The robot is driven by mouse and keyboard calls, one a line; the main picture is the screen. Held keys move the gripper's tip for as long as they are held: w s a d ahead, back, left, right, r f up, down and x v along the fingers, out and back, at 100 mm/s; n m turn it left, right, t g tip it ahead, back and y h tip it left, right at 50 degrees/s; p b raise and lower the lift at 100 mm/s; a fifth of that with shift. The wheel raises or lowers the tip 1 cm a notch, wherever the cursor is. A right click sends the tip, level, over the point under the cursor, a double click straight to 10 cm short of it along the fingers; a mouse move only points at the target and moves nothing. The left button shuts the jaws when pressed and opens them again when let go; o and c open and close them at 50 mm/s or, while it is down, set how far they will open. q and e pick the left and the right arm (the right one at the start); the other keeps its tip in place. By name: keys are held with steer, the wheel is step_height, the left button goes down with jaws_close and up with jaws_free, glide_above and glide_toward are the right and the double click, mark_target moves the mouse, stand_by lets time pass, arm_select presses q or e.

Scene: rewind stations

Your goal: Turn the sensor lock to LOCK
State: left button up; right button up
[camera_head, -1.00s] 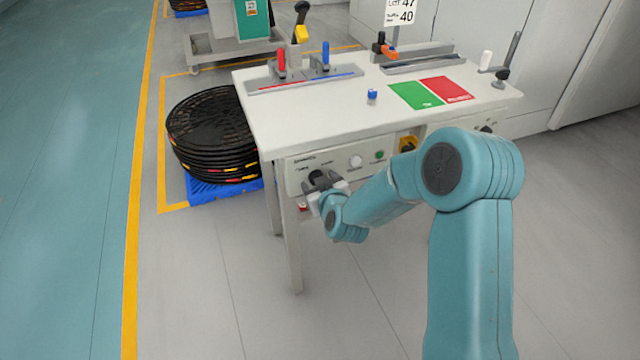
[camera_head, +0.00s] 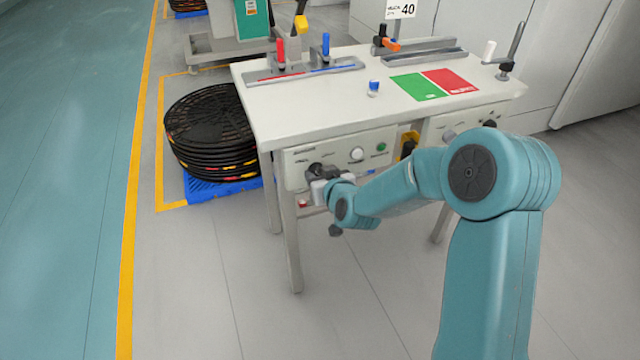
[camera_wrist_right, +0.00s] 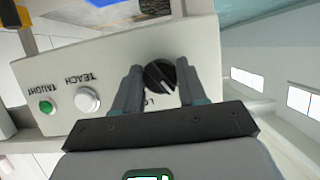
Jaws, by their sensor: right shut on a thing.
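The sensor lock is a black round knob (camera_wrist_right: 159,76) with a pale pointer line on the front panel (camera_wrist_right: 100,75) of the table. In the right wrist view it sits between the two fingertips of my right gripper (camera_wrist_right: 155,88), which is shut on it. The label below the knob is partly hidden by the fingers; only its first letters show. In the head view my right gripper (camera_head: 318,178) reaches the left end of the front panel and largely covers the knob. My left gripper is not in view.
A white button (camera_head: 357,154) and a green light (camera_head: 381,147) are on the same panel, right of the knob. Table legs stand below. A stack of black reels (camera_head: 210,130) on a blue pallet is left of the table. The floor at the left is clear.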

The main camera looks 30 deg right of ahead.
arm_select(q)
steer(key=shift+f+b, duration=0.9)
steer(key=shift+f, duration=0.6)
arm_select(e)
steer(key=shift+d+f+m+t+y, duration=0.1)
steer(key=shift+m+t+y, duration=0.7)
steer(key=shift+m, duration=1.05)
steer(key=shift+d+r+m+t+y, duration=0.1)
steer(key=shift+m+t+y, duration=0.35)
steer(key=shift+m+y, duration=0.95)
steer(key=shift+f+m+t+y, duration=0.1)
steer(key=shift+m+t+y, duration=0.5)
steer(key=shift+m, duration=1.65)
steer(key=o, duration=1.1)
steer(key=shift+c, duration=0.2)
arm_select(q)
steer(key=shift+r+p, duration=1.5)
arm_select(e)
steer(key=s+d+r, duration=0.1)
steer(key=s+d, duration=0.1)
steer(key=s, duration=1.4)
steer(key=shift+d+r, duration=0.15)
